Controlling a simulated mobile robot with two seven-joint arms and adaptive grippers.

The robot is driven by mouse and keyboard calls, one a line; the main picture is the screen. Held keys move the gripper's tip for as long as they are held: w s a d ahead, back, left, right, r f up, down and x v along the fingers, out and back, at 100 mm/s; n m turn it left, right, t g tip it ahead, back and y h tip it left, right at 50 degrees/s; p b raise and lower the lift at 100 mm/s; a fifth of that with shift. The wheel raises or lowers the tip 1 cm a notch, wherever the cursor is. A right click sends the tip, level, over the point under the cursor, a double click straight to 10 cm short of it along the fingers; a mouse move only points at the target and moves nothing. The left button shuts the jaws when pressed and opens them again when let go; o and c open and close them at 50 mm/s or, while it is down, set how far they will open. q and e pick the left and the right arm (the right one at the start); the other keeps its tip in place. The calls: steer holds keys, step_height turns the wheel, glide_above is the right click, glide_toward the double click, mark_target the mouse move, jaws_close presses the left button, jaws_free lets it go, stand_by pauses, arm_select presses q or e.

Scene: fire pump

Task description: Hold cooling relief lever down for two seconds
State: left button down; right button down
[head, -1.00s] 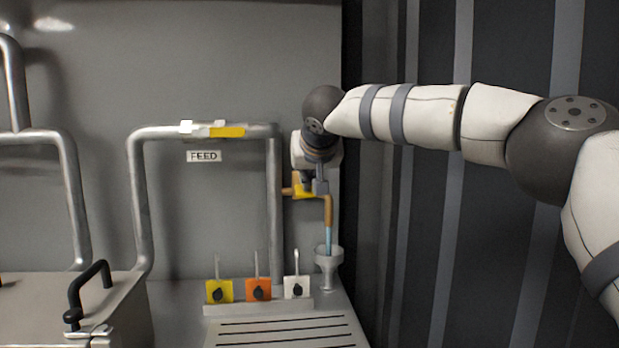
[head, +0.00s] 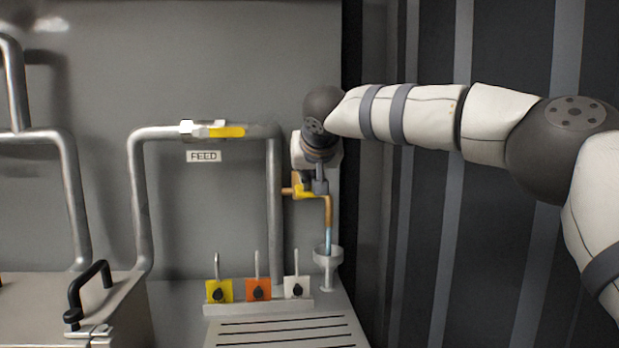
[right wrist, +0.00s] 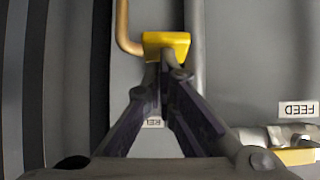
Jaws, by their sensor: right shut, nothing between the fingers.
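The cooling relief lever is a small yellow handle (head: 301,191) on a copper pipe (head: 328,210) right of the grey riser pipe. My right gripper (head: 320,186) is at this lever, pointing down in the head view. In the right wrist view the yellow lever (right wrist: 166,42) lies just beyond the tips of my right gripper (right wrist: 168,68). The fingers are shut with nothing between them, and the tips look in contact with the lever's edge. A blue stream (head: 328,240) runs from the pipe end into a grey funnel (head: 328,256). My left gripper is out of view.
A FEED label (head: 204,156) sits under a pipe with a yellow-handled valve (head: 226,132). Yellow (head: 219,291), orange (head: 258,289) and white (head: 297,287) switch plates stand below, behind a slotted grate (head: 285,331). A dark ribbed wall (head: 430,230) is at right.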

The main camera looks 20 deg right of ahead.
steer(key=shift+r, duration=0.8)
steer(key=shift+s, duration=0.1)
steer(key=v, duration=1.2)
